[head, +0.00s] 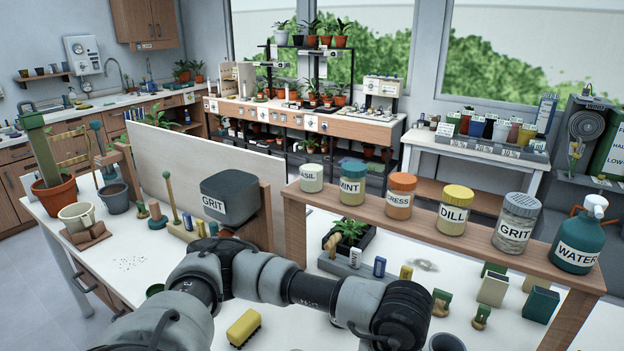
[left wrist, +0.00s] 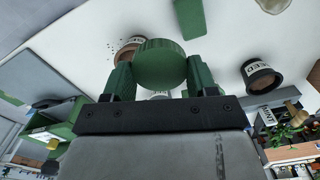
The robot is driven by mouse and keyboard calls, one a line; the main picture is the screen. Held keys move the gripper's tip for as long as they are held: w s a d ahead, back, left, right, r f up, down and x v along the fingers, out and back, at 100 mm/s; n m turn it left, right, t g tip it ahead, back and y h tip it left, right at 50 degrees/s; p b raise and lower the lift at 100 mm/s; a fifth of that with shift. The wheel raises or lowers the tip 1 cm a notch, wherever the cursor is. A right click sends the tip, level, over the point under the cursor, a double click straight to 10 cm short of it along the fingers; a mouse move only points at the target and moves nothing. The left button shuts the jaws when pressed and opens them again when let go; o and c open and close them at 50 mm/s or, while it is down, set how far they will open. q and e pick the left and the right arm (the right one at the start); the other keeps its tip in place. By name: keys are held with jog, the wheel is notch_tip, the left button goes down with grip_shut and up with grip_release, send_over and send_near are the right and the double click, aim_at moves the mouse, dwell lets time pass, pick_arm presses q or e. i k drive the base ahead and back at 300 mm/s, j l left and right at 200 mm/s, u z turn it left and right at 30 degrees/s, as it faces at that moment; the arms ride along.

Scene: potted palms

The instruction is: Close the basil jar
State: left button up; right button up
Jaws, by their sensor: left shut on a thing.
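The basil jar (head: 311,178) stands upright at the left end of the raised wooden shelf. It is short and pale, and no coloured lid like its neighbours' shows on it. In the left wrist view my left gripper (left wrist: 160,75) is shut on a round green lid (left wrist: 160,62), gripped by its edge between two green fingers. In the head view my left arm reaches across the front, and its gripper and the lid are not visible there. The basil jar cannot be made out in the left wrist view. My right gripper is in neither view.
Lidded mint (head: 352,184), cress (head: 400,196), dill (head: 455,211) and grit (head: 515,224) jars and a water bottle (head: 579,238) line the shelf (head: 435,229). A dark grit bin (head: 229,200) stands left of it. A yellow block (head: 243,327) lies near my arm.

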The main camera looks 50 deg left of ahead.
aim_at(311, 168)
jog(key=j+u, duration=0.25)
jog(key=j, duration=0.5)
jog(key=i+j+u, duration=0.1)
jog(key=j+u, duration=0.2)
jog(key=j, duration=0.45)
